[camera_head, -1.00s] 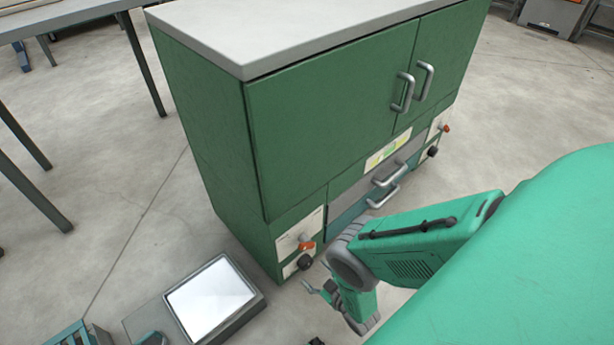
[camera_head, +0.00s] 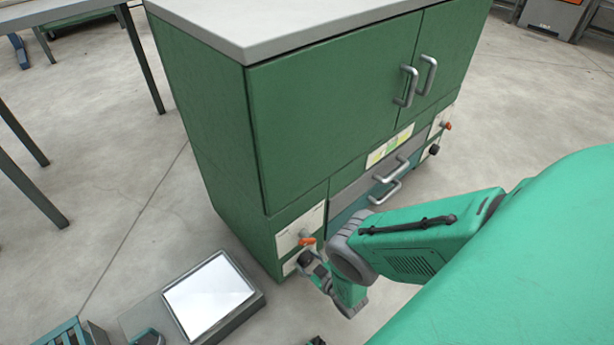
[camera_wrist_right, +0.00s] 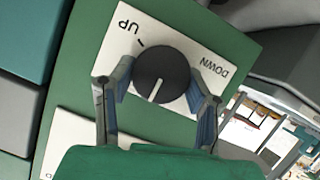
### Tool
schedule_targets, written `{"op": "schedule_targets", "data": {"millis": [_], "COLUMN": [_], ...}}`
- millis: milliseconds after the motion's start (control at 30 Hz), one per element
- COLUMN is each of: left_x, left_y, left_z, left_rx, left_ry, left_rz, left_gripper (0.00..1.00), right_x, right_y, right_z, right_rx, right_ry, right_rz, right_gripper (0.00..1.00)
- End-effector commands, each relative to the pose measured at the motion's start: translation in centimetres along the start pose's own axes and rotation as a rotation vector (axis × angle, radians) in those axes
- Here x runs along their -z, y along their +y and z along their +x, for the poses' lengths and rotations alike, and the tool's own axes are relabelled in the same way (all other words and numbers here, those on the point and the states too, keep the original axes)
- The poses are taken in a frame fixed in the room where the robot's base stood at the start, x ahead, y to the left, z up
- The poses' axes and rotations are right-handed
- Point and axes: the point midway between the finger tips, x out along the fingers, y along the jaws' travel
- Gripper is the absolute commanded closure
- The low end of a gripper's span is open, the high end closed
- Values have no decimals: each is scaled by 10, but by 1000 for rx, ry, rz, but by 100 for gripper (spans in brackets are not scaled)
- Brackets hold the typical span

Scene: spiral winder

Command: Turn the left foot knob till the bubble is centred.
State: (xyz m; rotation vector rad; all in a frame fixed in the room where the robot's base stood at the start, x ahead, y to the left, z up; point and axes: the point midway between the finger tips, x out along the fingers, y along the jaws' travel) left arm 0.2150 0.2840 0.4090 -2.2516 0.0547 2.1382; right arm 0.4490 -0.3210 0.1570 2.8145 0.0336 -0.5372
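The left foot knob (camera_head: 305,258) is black and round, low on the left of the green cabinet front. In the right wrist view the knob (camera_wrist_right: 162,75) sits on a white plate marked UP and DOWN; its white line points down and slightly left. My right gripper (camera_head: 313,270) is at the knob. In the wrist view its two fingers (camera_wrist_right: 160,88) stand open on either side of the knob; I cannot tell whether they touch it. A small panel with a yellow-green patch (camera_head: 390,147) is on the cabinet front; no bubble can be made out.
An orange-red handle (camera_head: 307,241) sits just above the knob. Another black knob (camera_head: 434,149) is at the cabinet's right end. Drawer handles (camera_head: 385,194) stick out between them. A box with a bright white top (camera_head: 208,296) stands on the floor at left.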

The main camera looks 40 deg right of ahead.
Motion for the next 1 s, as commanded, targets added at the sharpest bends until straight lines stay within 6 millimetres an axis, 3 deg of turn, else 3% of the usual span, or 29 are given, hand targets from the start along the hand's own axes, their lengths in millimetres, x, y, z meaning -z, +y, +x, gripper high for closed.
{"op": "schedule_targets", "data": {"millis": [267, 1000], "left_x": [0, 0], "left_y": [0, 0], "left_z": [0, 0], "left_rx": [-1, -1], "left_ry": [0, 0], "left_rz": [1, 1], "left_gripper": [100, 100], "right_x": [-4, -7], "right_y": [-3, -6], "right_z": [-2, -4], "right_rx": [-17, -198], "right_ry": [-12, -14], "right_rz": [-50, -499], "right_gripper": [86, 86]}}
